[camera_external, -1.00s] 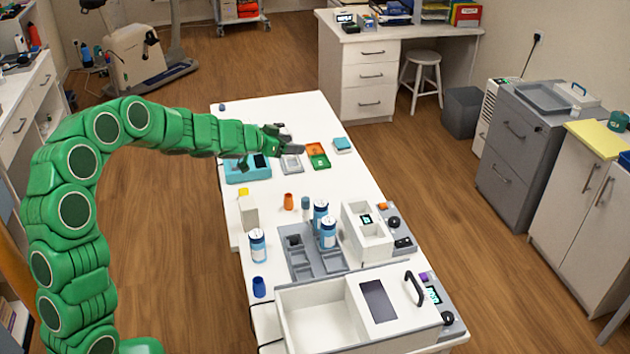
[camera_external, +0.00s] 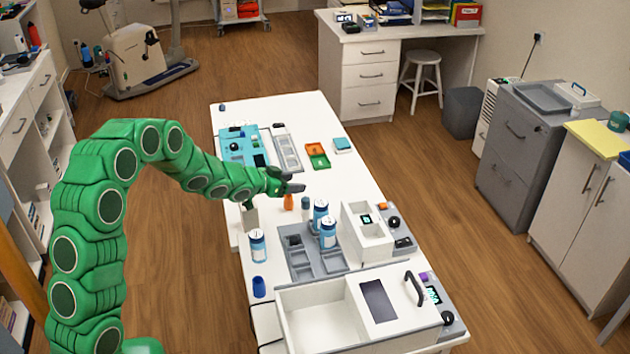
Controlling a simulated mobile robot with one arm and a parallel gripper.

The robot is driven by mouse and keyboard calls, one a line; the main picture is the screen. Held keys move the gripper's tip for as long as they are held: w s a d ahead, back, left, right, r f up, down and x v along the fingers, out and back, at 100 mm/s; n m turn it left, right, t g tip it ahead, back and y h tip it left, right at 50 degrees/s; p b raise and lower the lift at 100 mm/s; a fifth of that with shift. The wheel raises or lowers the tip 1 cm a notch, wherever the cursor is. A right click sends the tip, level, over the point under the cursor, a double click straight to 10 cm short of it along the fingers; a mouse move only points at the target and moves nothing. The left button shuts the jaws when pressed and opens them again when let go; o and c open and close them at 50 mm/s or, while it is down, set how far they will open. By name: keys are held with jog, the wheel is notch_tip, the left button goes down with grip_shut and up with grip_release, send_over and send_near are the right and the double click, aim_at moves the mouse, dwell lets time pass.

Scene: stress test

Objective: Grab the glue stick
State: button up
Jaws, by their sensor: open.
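A small upright cylinder with a blue-grey body (camera_external: 305,209) stands on the white table, left of the white-and-blue bottles; it may be the glue stick, but I cannot read a label. My gripper (camera_external: 293,182) is open at the end of my green arm, over the middle of the table. It is just above and to the left of this cylinder in the picture and looks empty. An orange object (camera_external: 288,203) stands directly below the gripper, partly hidden by it. I cannot tell whether they touch.
White-and-blue bottles (camera_external: 257,246) stand near the grey tray (camera_external: 300,266). A white device (camera_external: 365,240) is on the right, and a large white box (camera_external: 310,322) fills the near end. A teal device (camera_external: 236,146) and green-orange trays (camera_external: 317,155) lie farther back. A pale box is partly behind my gripper.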

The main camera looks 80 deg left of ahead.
send_near(306, 202)
jog(key=s+a+x, duration=0.1)
jog(key=x, duration=0.4)
jog(key=shift+x, duration=2.5)
jog(key=shift+w+a+f, duration=0.15)
jog(key=shift+w+f, duration=0.5)
jog(key=shift+w, duration=0.05)
jog(key=shift+x, duration=0.8)
jog(key=shift+r, duration=0.1)
jog(key=c, duration=1)
